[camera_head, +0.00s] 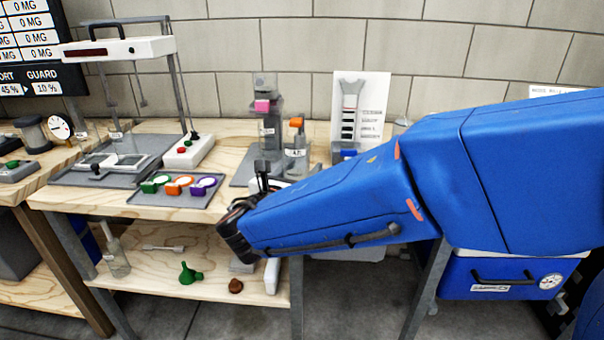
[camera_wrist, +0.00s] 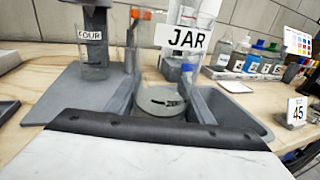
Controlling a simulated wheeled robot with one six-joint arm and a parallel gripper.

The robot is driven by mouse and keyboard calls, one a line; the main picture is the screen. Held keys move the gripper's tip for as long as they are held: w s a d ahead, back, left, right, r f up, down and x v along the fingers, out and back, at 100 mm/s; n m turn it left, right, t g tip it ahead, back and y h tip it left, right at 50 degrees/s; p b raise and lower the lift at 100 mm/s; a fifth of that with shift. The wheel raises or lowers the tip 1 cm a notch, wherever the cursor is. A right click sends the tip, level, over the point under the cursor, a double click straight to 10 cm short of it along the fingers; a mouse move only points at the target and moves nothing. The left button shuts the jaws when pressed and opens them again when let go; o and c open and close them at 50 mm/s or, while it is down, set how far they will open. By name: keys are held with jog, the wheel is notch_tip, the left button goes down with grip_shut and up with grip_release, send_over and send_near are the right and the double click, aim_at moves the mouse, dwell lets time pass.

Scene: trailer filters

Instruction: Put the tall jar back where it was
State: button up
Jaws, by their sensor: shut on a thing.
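My gripper (camera_head: 262,178) is at the front of the workbench (camera_head: 225,160) and is shut on the jar. The fingers' contact with it is largely hidden. In the head view my blue arm hides much of the area around the gripper. A clear beaker labelled POUR (camera_wrist: 92,62) stands to the left of the jar, also seen in the head view (camera_head: 268,140).
Several capped bottles (camera_wrist: 250,60) stand at the right. The lower shelf (camera_head: 205,285) holds a green funnel (camera_head: 190,273).

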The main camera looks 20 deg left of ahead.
jog(key=shift+f, duration=0.6)
jog(key=o, duration=1.3)
jog(key=shift+f, duration=0.15)
jog(key=shift+o, duration=0.2)
jog(key=shift+s, duration=0.3)
jog(key=s, duration=1.1)
jog(key=shift+s+a+r, duration=0.2)
jog(key=shift+a+r, duration=0.1)
jog(key=shift+r, duration=0.15)
